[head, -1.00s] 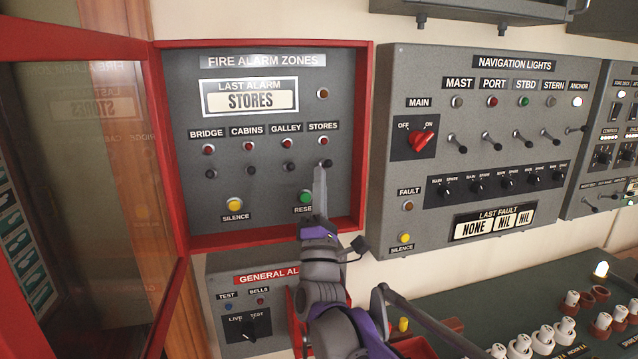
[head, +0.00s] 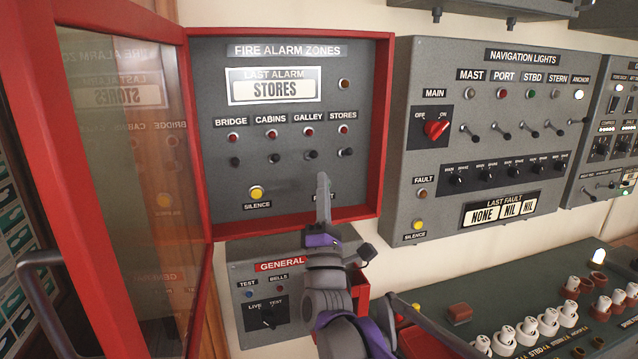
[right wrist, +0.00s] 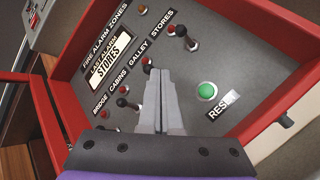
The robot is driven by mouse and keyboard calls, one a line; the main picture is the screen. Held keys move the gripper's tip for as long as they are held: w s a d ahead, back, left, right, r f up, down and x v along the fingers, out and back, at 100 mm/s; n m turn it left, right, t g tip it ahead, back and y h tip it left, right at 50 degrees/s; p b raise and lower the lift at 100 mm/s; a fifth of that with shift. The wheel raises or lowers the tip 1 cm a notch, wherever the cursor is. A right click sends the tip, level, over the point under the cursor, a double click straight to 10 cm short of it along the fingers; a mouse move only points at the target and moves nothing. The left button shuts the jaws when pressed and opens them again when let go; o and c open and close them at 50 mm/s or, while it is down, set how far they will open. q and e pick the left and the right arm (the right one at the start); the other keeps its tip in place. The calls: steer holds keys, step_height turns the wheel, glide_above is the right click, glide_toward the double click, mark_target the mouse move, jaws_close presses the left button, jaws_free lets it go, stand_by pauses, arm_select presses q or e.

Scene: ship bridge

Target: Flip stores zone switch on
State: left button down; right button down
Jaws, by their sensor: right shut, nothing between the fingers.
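The stores zone switch (head: 346,152) is a small dark toggle at the right end of the row in the red-framed fire alarm panel (head: 290,185). Its red lamp (head: 343,129) and STORES label are above it. The switch also shows in the right wrist view (right wrist: 186,36), clear of the fingers; I cannot tell its setting for certain. My right gripper (head: 323,180) is shut and empty, in front of the panel, below and left of the stores switch. It hides most of the reset button, whose green face shows in the right wrist view (right wrist: 207,92). My left gripper is out of view.
The galley switch (head: 311,155) and cabins switch (head: 275,158) are close by on the left. The yellow silence button (head: 256,193) is lower left. The glazed red door (head: 190,130) stands open at left. The navigation lights panel (head: 400,175) adjoins at right.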

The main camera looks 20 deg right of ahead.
steer(key=s, duration=0.7)
steer(key=shift+s+a+f+b, duration=0.15)
steer(key=shift+s+f+b, duration=0.2)
steer(key=shift+s, duration=0.05)
